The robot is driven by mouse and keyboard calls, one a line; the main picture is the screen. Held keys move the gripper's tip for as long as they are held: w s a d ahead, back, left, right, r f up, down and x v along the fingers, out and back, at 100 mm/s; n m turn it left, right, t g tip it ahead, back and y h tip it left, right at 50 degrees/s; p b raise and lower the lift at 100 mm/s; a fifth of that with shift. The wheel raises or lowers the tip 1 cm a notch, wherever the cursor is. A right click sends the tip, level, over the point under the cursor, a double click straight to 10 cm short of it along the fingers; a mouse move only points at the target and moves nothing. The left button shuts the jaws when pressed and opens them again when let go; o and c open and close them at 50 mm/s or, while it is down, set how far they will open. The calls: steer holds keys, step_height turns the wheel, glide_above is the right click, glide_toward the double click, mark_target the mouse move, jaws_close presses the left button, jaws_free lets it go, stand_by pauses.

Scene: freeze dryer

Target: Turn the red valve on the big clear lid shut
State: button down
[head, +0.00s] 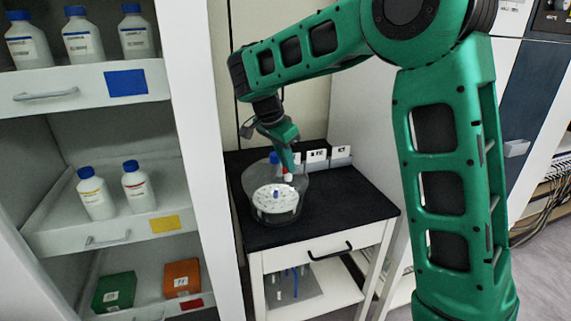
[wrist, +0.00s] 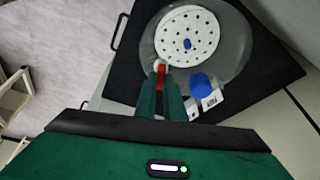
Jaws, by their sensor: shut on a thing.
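The big clear lid (head: 300,187) belongs to a round clear vessel on the black top of a small white cabinet. A white perforated plate (head: 274,199) with a blue knob shows through it, and also in the wrist view (wrist: 187,35). The red valve (head: 288,177) sits at the lid's edge. In the wrist view the red valve (wrist: 161,76) lies between my fingertips, with a white part beside it. My gripper (wrist: 160,84) is shut on the valve, coming from above. The fingers partly hide it, so I cannot tell its turn position.
A blue cap (wrist: 202,84) stands close to my fingers at the vessel's edge. White labelled cards (head: 328,157) stand behind. The black top (head: 350,195) is clear at right. Shelves with bottles (head: 97,194) stand at left, and a white wall panel at right.

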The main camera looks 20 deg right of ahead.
steer(key=c, duration=1.8)
jaws_free()
steer(key=shift+c, duration=0.2)
